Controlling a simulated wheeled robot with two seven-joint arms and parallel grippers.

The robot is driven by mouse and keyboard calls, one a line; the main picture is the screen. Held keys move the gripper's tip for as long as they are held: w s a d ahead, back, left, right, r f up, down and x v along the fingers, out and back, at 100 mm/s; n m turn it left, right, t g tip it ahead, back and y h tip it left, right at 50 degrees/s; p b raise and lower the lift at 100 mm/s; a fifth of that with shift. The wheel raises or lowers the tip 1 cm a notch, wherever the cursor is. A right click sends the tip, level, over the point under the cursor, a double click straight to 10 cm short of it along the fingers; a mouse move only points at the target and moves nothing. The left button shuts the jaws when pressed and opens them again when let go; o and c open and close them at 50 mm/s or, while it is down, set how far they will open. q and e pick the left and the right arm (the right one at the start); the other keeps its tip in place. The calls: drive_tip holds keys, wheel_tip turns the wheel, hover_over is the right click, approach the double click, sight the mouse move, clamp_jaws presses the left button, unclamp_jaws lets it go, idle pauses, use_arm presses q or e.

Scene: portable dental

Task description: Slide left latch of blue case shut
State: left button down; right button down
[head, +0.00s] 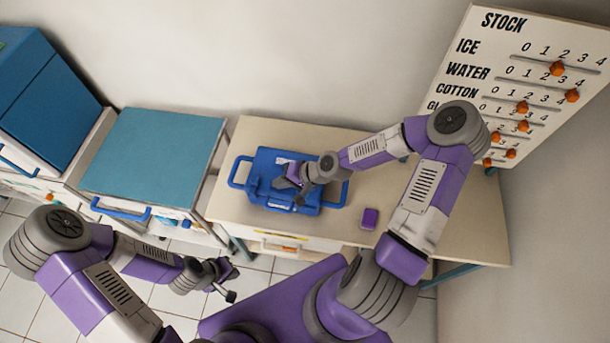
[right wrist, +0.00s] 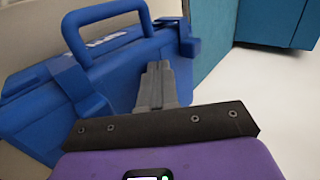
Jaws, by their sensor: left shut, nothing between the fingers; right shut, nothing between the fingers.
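The blue case (head: 270,157) lies on the pale table in the head view, with a looped handle at each side. In the right wrist view the case (right wrist: 40,112) fills the left, with one looped handle at its top. Raised blue latch-like pieces show there, one at lower left (right wrist: 82,92) and one at upper right (right wrist: 189,46); I cannot tell which is the left latch or how far it is slid. My right gripper (head: 284,184) is shut and empty over the case; its fingertips (right wrist: 158,72) lie between those pieces. Contact is unclear. My left gripper (head: 231,284) is shut and empty, well below the table.
A small purple box (head: 369,218) sits on the table (head: 450,215) right of the case. A teal-topped cabinet (head: 155,150) stands at left, beside a larger blue box (head: 45,95). A stock board (head: 500,60) with orange sliders is at upper right.

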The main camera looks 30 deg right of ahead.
drive_tip(key=p+v, duration=0.2)
drive_tip(key=v, duration=0.8)
drive_tip(key=shift+s, duration=0.1)
idle(0.3)
